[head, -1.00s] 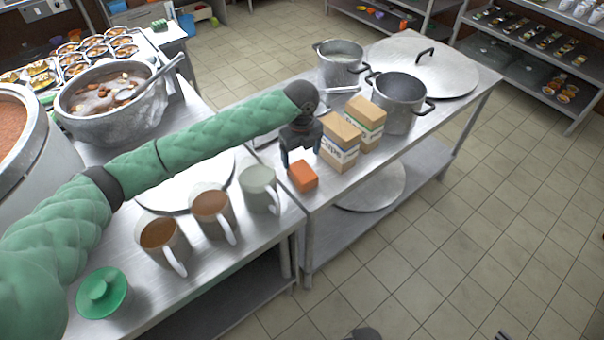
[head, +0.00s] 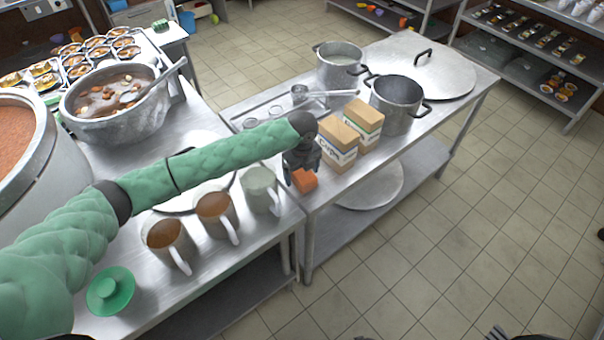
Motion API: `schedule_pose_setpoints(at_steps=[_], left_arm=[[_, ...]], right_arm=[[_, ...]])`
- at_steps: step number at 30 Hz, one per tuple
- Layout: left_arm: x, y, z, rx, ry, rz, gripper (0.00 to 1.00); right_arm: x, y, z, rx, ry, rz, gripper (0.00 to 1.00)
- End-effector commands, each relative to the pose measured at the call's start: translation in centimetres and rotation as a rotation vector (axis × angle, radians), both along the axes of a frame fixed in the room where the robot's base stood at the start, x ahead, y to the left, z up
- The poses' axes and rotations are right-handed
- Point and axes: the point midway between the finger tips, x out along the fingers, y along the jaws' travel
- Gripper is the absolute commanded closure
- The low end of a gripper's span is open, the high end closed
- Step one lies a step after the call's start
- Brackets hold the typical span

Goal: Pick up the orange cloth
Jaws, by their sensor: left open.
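The orange cloth (head: 305,181) is a small folded block on the metal table, near its front left corner. My left gripper (head: 302,178) points down right over the cloth and hides its upper left part. The gripper is open, with its fingers at the cloth; I cannot tell whether they touch it. My right gripper is not in view.
Two cardboard boxes (head: 337,150) stand close to the right of the gripper. Metal pots (head: 397,108) stand behind them, beside a large lid (head: 440,72).

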Motion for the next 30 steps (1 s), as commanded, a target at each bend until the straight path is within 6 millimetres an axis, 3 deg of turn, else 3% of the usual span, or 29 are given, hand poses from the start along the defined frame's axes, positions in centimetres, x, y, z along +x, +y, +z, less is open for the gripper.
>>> schedule_pose_setpoints(at_steps=[8,16,28,30], left_arm=[[0.0,0.0,-0.3,0.001,0.001,0.0,0.18],[0.0,0.0,-0.3,0.001,0.001,0.0,0.67],[0.1,0.0,0.3,-0.001,-0.002,0.0,0.67],[0.1,0.0,0.8,0.0,-0.002,-0.001,0.67]], right_arm=[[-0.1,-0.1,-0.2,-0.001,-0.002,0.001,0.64],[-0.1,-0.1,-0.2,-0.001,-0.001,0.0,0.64],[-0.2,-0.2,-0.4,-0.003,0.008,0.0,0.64],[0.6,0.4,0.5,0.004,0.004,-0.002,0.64]])
